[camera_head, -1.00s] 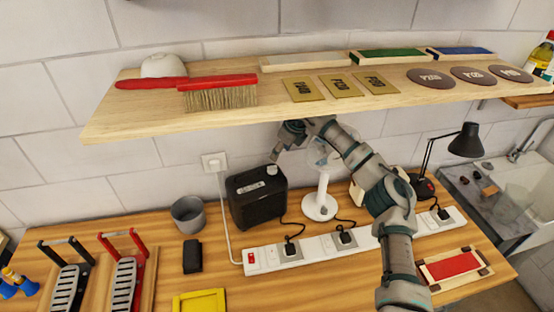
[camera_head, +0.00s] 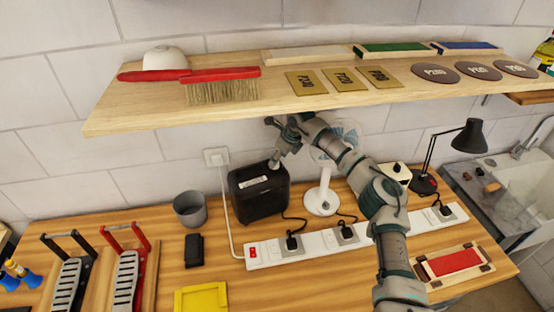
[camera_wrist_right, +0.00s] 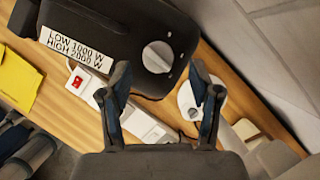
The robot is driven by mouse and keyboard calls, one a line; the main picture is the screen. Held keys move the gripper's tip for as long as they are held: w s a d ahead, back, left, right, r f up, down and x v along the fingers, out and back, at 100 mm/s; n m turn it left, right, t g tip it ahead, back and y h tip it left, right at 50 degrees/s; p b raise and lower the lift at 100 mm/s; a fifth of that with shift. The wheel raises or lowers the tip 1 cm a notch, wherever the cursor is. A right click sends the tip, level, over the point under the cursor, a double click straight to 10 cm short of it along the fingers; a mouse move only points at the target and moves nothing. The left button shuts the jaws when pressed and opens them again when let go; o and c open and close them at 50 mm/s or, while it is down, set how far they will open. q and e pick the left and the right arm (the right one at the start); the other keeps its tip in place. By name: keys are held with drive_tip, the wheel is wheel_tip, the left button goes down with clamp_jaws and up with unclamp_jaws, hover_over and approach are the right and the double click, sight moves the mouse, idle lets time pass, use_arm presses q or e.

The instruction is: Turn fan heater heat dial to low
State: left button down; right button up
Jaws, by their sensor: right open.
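The black fan heater (camera_head: 258,197) stands on the wooden bench behind the power strip. In the right wrist view its top (camera_wrist_right: 100,45) carries a white label reading LOW 1000 W, HIGH 2000 W. A round light-grey dial (camera_wrist_right: 158,57) with a raised grip bar sits beside the label, with small white marks near it. My left gripper is not in view.
A white power strip (camera_head: 318,243) with plugs and cords lies in front of the heater. A white fan (camera_head: 322,200) stands to its right, a grey cup (camera_head: 189,209) to its left. The wooden shelf (camera_head: 230,118) hangs above my right arm.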

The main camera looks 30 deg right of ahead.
drive_tip(key=shift+x, duration=1.25)
drive_tip(key=shift+a, duration=0.1)
drive_tip(key=c, duration=1.1)
drive_tip(key=shift+r+n+y+p, duration=0.2)
drive_tip(key=shift+n+y+p, duration=0.1)
drive_tip(key=shift+n+p, duration=0.65)
drive_tip(key=shift+c, duration=0.2)
drive_tip(key=shift+w+f+n+g, duration=0.15)
drive_tip(key=shift+n+g, duration=0.15)
drive_tip(key=shift+n, duration=0.25)
drive_tip(key=o, duration=1.1)
drive_tip(key=shift+o, duration=0.2)
